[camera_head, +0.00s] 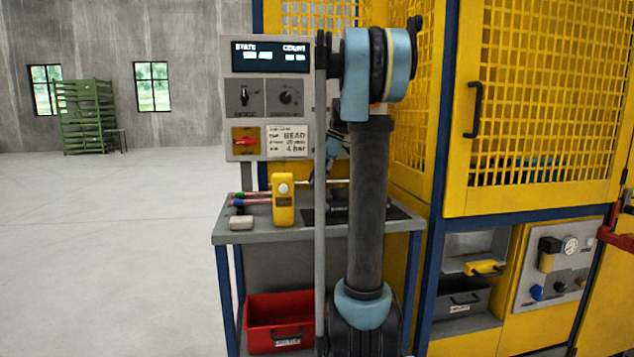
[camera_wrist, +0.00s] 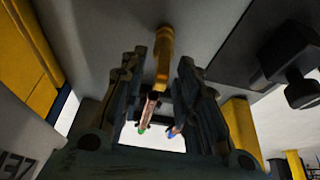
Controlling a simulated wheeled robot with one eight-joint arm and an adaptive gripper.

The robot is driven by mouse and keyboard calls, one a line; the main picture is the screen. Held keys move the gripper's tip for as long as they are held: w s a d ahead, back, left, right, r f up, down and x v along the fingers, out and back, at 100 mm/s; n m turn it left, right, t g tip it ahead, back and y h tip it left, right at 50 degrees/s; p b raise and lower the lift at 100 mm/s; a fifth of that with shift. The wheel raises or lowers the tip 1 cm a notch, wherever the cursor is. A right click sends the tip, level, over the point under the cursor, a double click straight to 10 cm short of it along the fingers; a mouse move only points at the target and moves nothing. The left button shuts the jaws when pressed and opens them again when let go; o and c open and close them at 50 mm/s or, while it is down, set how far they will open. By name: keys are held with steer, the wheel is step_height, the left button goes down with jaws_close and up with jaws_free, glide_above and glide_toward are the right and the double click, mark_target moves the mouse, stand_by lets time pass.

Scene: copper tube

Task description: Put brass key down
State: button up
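My gripper (camera_wrist: 161,70) shows in the wrist view with its two dark fingers apart. A narrow brass-coloured thing (camera_wrist: 163,58) appears in the gap, with a visible space on either side of it. I cannot tell whether it is the brass key or something farther away on the bench. In the head view my arm and a grey post hide most of my gripper, and I cannot make out a key there.
The grey bench (camera_head: 255,236) carries a yellow device (camera_head: 283,200) with a white button, tubes with coloured ends (camera_head: 250,200) and a small pale block (camera_head: 241,222). A control panel (camera_head: 268,105) rises behind. A red bin (camera_head: 275,309) is below; a yellow mesh cage (camera_head: 545,90) stands right.

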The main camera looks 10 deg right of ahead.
steer(key=v, duration=1.2)
